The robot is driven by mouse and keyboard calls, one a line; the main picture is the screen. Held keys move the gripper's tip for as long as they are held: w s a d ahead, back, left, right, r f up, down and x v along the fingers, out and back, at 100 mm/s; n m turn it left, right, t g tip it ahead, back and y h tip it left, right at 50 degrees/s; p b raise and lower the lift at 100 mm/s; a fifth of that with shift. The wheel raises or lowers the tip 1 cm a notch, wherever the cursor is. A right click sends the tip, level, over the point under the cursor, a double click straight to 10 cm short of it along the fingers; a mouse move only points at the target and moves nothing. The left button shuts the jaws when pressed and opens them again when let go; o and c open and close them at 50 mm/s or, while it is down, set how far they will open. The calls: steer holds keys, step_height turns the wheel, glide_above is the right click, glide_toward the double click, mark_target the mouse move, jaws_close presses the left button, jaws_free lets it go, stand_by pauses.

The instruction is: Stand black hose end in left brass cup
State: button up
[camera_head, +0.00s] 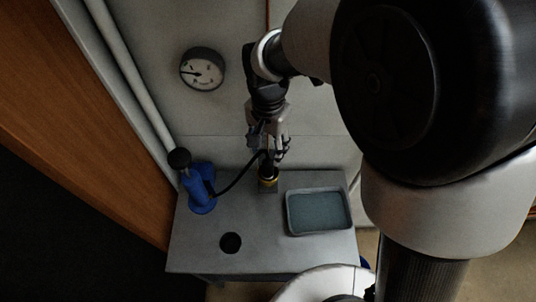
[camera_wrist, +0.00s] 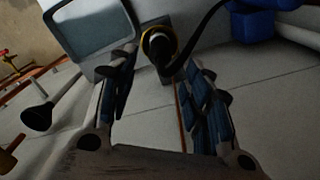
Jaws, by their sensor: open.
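A brass cup (camera_head: 268,184) stands at the back middle of the grey table; its yellow rim also shows in the wrist view (camera_wrist: 147,33). The black hose (camera_head: 238,174) arches from a blue stand over to this cup. In the wrist view the black hose end (camera_wrist: 160,48) appears inside the brass rim; its depth and tilt are hard to tell. My gripper (camera_head: 267,150) is directly above the cup. In the wrist view my gripper (camera_wrist: 160,70) is open, its fingers on either side of the hose end, apart from it. I make out only one brass cup.
A blue stand (camera_head: 201,188) with a black knob is at the table's left. A grey-blue tray (camera_head: 318,211) lies right of the cup. A dark round spot (camera_head: 230,243) is nearer the front. A gauge (camera_head: 202,69) hangs on the wall behind.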

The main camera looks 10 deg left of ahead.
step_height(320, 180, up, 3)
steer(key=shift+r, duration=0.2)
steer(key=shift+d+r, duration=0.3)
steer(key=s+d+r+n+t, duration=0.15)
steer(key=s+d+r, duration=0.25)
steer(key=d+r, duration=0.7)
steer(key=s+d+n+t, duration=0.2)
steer(key=s+d+t, duration=0.1)
steer(key=s+d, duration=0.7)
steer(key=shift+s+d, duration=0.4)
steer(key=shift+d, duration=0.7)
